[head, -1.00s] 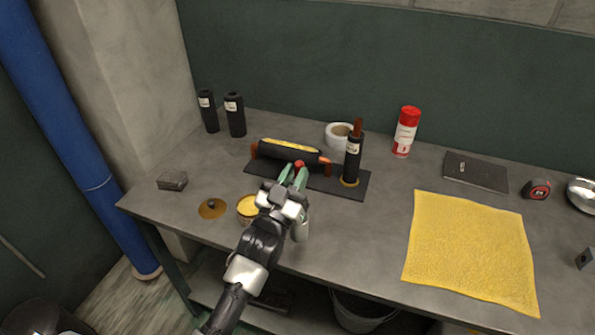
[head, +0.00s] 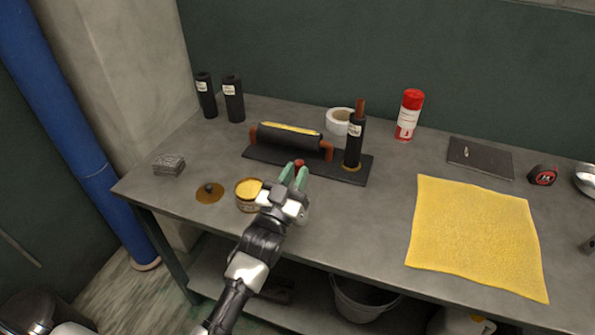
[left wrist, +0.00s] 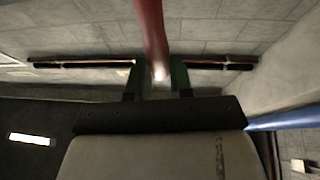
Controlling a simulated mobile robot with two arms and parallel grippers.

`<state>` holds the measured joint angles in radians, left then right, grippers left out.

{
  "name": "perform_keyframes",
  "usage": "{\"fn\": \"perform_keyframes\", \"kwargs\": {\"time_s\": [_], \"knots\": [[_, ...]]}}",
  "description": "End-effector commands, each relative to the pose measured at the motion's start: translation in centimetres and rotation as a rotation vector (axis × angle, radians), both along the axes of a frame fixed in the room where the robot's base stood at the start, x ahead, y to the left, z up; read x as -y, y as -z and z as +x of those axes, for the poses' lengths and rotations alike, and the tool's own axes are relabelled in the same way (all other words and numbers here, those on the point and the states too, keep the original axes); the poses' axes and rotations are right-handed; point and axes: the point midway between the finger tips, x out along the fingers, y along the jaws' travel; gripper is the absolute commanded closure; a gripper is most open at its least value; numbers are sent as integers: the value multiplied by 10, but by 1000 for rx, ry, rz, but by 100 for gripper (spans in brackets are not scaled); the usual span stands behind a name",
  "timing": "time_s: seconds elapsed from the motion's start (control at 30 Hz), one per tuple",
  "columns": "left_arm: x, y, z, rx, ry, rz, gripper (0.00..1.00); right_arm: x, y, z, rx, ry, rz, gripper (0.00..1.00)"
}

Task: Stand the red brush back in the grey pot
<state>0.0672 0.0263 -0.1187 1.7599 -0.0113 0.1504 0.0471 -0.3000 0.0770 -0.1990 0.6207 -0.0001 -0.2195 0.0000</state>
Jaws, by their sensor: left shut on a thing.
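My left gripper (head: 294,177) is over the front part of the bench, with its green fingers shut on the red brush. The brush's red end (head: 299,162) shows just past the fingertips, and its red handle (left wrist: 151,28) runs up between the fingers in the left wrist view. The grey pot (head: 304,214) stands near the bench's front edge, mostly hidden behind the gripper. I cannot tell whether the brush's lower end is inside the pot. My right gripper is not in view.
An open tin with yellow contents (head: 247,202) stands close left of the gripper. A dark roller stand (head: 262,153) and a black upright cylinder (head: 355,142) are behind it. A yellow cloth (head: 475,235) lies right. Bare bench (head: 370,225) lies between gripper and cloth.

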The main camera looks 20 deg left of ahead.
Motion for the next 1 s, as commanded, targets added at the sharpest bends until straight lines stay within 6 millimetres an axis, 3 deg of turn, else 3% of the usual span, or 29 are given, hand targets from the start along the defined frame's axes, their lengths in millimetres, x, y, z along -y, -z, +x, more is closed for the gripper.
{"fn": "perform_keyframes", "kwargs": {"time_s": [0.03, 0.07, 0.23, 0.57, 1.0], "knots": [[0, 0, 0, 0, 0, 0, 100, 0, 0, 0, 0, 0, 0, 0], [0, 0, 0, 0, 0, 0, 74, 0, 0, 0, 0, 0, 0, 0], [0, 0, 0, 0, 0, 0, 49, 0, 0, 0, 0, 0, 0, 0], [0, 3, -4, -2, 0, 0, 49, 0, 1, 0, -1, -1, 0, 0], [-10, 33, -75, -3, 0, 0, 49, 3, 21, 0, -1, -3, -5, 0]]}}
